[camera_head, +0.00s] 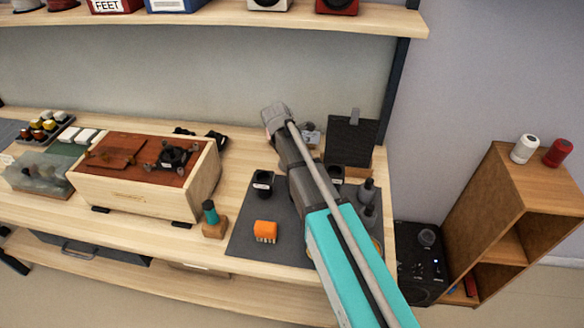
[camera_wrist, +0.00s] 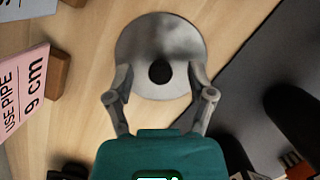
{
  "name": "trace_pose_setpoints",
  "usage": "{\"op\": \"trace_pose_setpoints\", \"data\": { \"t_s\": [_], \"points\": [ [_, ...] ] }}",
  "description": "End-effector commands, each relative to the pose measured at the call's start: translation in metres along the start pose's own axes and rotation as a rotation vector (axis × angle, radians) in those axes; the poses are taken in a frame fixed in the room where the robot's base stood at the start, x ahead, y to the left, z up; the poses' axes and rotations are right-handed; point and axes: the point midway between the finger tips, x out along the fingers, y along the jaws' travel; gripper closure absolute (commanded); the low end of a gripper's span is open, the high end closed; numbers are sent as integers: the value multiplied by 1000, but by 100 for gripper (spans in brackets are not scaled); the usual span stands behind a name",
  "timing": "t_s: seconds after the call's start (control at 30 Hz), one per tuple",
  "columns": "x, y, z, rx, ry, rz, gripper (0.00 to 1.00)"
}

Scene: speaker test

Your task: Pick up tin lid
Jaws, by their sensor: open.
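In the wrist view, a round, shiny grey metal disc that looks like the tin lid (camera_wrist: 133,48) lies on the wooden bench, with a dark round spot at its middle. My gripper (camera_wrist: 160,73) is open, its two fingers apart over the near part of the disc, on either side of the dark spot. I cannot tell how high the fingertips are above it. In the head view, my arm covers that area, and neither the lid nor my fingers can be made out.
A pink card (camera_wrist: 22,88) reading "USE PIPE 9 cm" stands left of the disc in a wooden block (camera_wrist: 58,73). A dark mat (camera_wrist: 262,75) lies to the right. In the head view, a wooden box (camera_head: 203,182), an orange brush-like block (camera_head: 265,230) and a black jar (camera_head: 263,183) are nearby.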

Motion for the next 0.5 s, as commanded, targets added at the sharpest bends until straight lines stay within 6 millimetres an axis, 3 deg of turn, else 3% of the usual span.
{"op": "trace_pose_setpoints", "data": {
  "t_s": [0.1, 0.5],
  "points": [
    [8, 0, 0, 1, 0, 0, 30],
    [9, 0, 1, 1, 0, 0, 30]
  ]
}}
